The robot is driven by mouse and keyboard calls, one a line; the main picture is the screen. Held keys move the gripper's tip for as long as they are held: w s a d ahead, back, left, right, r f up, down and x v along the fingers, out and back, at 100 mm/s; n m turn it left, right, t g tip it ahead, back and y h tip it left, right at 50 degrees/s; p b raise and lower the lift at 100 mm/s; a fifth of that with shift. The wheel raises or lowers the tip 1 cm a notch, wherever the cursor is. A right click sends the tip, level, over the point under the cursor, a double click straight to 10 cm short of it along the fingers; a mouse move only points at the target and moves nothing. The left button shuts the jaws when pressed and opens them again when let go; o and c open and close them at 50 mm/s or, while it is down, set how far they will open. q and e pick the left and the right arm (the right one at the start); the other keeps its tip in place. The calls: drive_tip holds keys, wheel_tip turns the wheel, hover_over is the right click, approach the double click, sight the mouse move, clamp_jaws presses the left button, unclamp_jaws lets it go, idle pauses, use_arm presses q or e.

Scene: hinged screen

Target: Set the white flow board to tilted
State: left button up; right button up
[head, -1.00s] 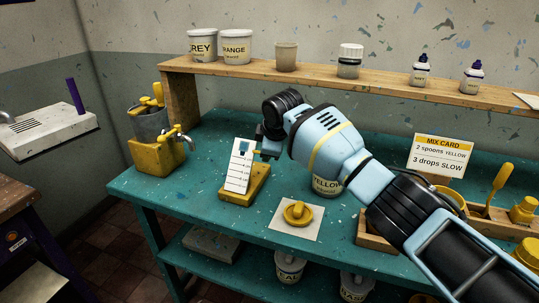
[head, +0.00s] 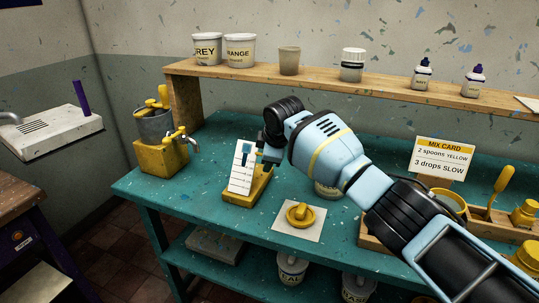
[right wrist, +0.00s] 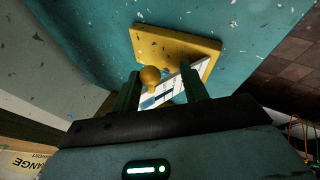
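The white flow board (head: 241,168) stands steeply, leaning back a little, on its yellow base (head: 256,190) at the left part of the teal bench. It has printed lines and a blue mark near its top. In the right wrist view the board (right wrist: 172,90) shows between and behind the fingers, with a round yellow knob (right wrist: 150,76) beside it. My right gripper (head: 262,150) is at the board's upper right edge. Its fingers (right wrist: 160,88) are apart, around the knob and part of the board; contact is not clear. My left gripper is not in view.
A yellow dispenser (head: 160,158) with a tap and a grey pot stands to the left. A yellow dish on a white sheet (head: 282,221) lies in front right. A wooden shelf (head: 330,84) with tubs runs behind. The mix card (head: 444,156) stands at the right.

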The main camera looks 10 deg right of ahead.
drive_tip(key=shift+r, duration=0.2)
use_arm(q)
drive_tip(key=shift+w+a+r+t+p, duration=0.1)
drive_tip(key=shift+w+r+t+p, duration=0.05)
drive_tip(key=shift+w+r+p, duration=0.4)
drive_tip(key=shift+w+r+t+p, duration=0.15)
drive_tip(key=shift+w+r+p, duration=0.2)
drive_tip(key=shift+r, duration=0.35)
use_arm(e)
drive_tip(key=v, duration=0.7)
drive_tip(key=shift+r, duration=0.3)
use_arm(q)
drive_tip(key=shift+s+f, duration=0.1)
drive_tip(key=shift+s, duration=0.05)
use_arm(e)
drive_tip(key=shift+s+f, duration=0.15)
drive_tip(key=shift+s, duration=0.05)
